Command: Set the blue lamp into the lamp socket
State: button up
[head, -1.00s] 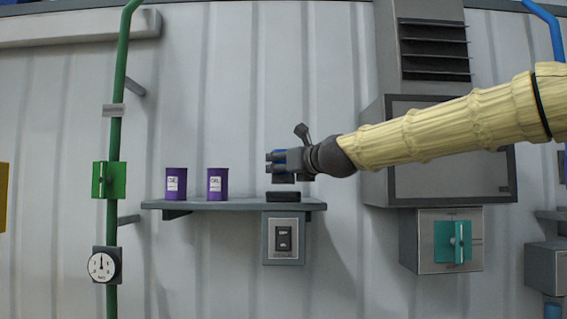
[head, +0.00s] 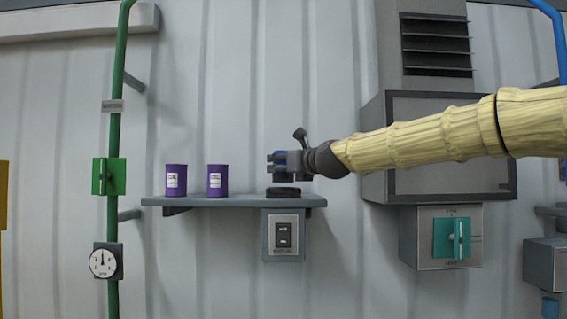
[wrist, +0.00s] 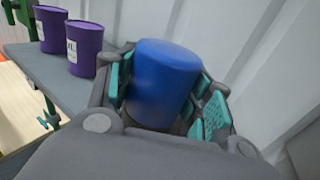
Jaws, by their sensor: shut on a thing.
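The blue lamp (wrist: 165,78) is a blue cylinder between the teal finger pads of my gripper (wrist: 163,90) in the wrist view. In the head view my gripper (head: 283,163) is shut on the lamp, of which only a little blue (head: 279,160) shows between the fingers. The dark round lamp socket (head: 283,192) sits on the right part of the grey shelf. The gripper is above the socket, with a small gap showing between them. The socket is hidden in the wrist view, and the lamp's underside cannot be seen.
Two purple cans (head: 176,180) (head: 217,180) stand on the shelf (head: 230,202) left of the socket. A switch box (head: 284,236) hangs under the shelf. A green pipe (head: 115,140) runs down the wall at left. A grey cabinet (head: 440,185) stands out at right.

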aim_at(284, 176)
jog(key=shift+w+p, duration=0.9)
jog(key=shift+w, duration=1.4)
jog(key=shift+w+f+b, duration=0.1)
jog(key=shift+f+b, duration=0.8)
jog(key=shift+f, duration=0.45)
jog(key=shift+f, duration=0.55)
jog(key=o, duration=1.2)
jog(key=shift+r, duration=0.1)
